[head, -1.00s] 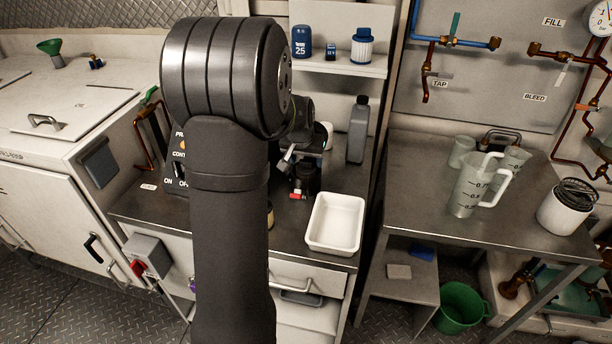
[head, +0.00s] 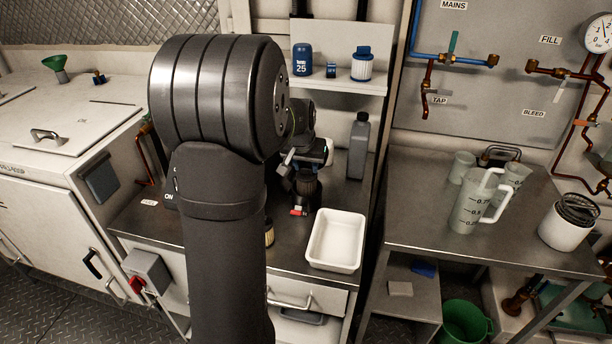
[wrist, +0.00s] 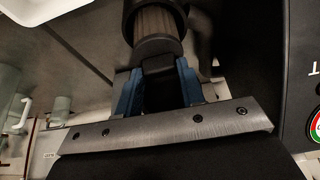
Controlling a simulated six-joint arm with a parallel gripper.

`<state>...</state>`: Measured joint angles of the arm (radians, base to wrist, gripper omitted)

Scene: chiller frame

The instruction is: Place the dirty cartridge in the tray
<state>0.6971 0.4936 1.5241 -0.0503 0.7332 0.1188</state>
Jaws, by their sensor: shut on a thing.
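My gripper (wrist: 157,78) is shut on the dark cap of the dirty cartridge (wrist: 158,22), between its two blue fingers in the wrist view. The cartridge has a dull brown-grey pleated body with dark ends. In the head view my gripper (head: 301,161) is partly hidden behind my arm, and the dark cartridge (head: 306,186) hangs below it. It is over the bench near a red-handled fitting; I cannot tell whether it is clear of that fitting. The white tray (head: 337,241) stands empty on the bench, to the right and in front of the gripper.
A grey bottle (head: 358,148) stands behind the tray. A shelf above holds a blue canister (head: 302,60) and a clean blue-capped cartridge (head: 362,64). A red-handled fitting (head: 298,211) is left of the tray. A measuring jug (head: 474,203) stands on the right-hand table.

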